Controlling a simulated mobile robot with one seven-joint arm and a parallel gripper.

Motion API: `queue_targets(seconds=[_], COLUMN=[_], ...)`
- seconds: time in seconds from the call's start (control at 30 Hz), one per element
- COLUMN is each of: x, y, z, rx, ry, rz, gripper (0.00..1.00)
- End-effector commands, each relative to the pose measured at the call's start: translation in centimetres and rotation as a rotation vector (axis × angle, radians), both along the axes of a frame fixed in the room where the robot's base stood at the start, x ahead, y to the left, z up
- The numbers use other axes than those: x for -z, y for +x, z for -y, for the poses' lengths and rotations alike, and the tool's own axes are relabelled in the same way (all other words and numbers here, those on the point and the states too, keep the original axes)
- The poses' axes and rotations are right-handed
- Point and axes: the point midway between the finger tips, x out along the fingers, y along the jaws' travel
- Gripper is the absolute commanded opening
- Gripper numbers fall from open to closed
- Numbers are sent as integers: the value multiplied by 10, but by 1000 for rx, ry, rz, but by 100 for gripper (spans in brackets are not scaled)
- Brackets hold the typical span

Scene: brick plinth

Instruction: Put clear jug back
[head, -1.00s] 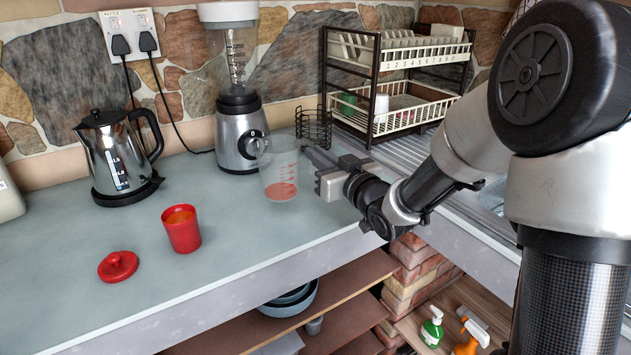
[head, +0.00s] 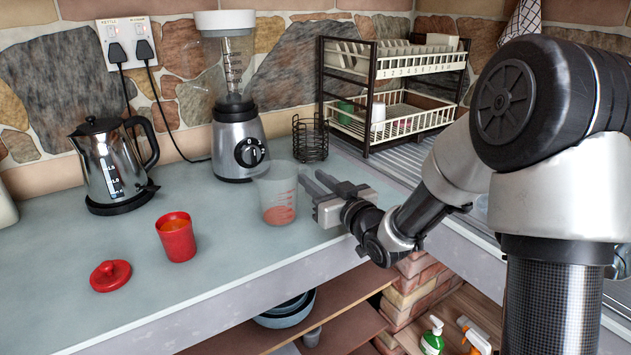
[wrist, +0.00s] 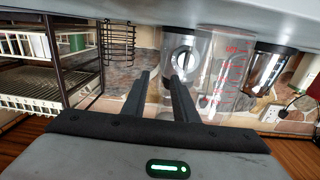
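The clear jug (head: 277,198) stands upright on the counter in front of the blender, with red markings and a red patch low on it. It also shows in the wrist view (wrist: 228,72), where the scene is upside down, to the right of both fingers. My gripper (head: 316,185) is just to the right of the jug in the head view, with its fingers low over the counter. In the wrist view my gripper (wrist: 160,90) has its fingers apart with nothing held between them. Whether a finger touches the jug I cannot tell.
The blender (head: 238,145) and a black wire holder (head: 311,140) stand behind. A dish rack (head: 395,120) is at the back right. A kettle (head: 110,165), red cup (head: 176,238) and red lid (head: 110,275) are left. The front counter between cup and jug is clear.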

Motion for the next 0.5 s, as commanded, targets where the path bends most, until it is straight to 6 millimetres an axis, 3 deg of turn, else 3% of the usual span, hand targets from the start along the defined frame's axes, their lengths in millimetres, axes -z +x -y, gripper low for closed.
queue_targets(seconds=[0.27, 0.5], x=[-5, -5], y=[0, -34], z=[0, 22], rx=[0, 3], ry=[0, -2], rz=[0, -1], gripper=[26, 26])
